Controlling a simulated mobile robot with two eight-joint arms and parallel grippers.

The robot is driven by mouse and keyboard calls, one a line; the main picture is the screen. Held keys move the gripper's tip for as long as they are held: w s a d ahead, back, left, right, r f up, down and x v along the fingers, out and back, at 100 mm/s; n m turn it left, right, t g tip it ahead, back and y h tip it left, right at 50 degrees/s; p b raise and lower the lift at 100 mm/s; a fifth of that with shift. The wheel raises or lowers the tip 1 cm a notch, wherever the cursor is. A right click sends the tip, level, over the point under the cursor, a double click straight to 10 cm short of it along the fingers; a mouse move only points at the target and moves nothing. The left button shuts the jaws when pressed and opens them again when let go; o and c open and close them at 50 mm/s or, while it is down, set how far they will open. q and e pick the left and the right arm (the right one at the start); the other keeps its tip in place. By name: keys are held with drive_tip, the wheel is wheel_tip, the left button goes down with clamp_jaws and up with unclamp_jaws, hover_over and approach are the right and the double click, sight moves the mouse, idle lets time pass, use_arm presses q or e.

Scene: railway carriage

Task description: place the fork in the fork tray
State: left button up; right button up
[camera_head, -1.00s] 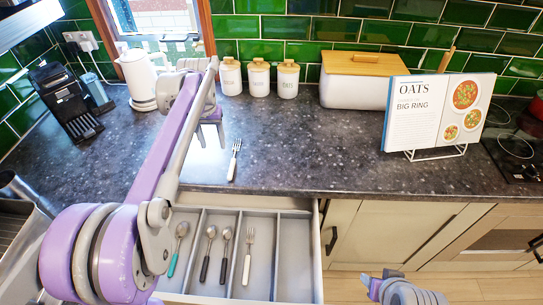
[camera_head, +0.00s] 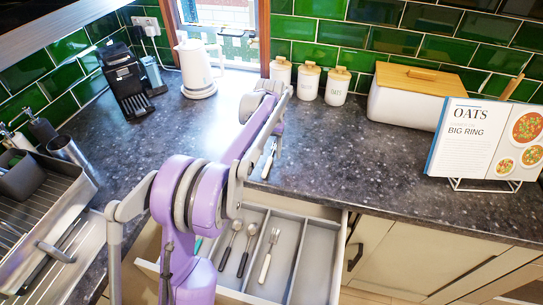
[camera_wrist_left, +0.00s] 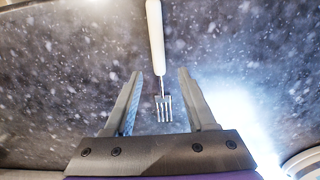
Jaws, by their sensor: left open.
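A fork with a white handle (camera_head: 267,166) lies on the dark countertop, behind the open drawer. In the left wrist view its white handle (camera_wrist_left: 155,35) points away and its metal tines point toward my gripper's base. My left gripper (camera_wrist_left: 160,74) is open, with the fork's tines and neck between its fingers in that picture and nothing gripped. In the head view my arm partly hides the gripper and the fork. The open drawer holds a divided tray (camera_head: 318,258). One compartment holds another white-handled fork (camera_head: 269,254). My right gripper is out of view.
Dark-handled spoons (camera_head: 246,248) lie in the compartment left of the drawer fork; the rightmost compartment looks empty. A kettle (camera_head: 196,68), canisters (camera_head: 308,83), a bread box (camera_head: 400,105) and a cookbook stand (camera_head: 485,140) stand on the counter. A dish rack (camera_head: 60,187) is at left.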

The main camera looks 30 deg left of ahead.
use_arm(q)
wheel_tip(320, 180, down, 2)
drive_tip(key=shift+f, duration=0.1)
drive_tip(key=shift+c, duration=0.2)
clamp_jaws()
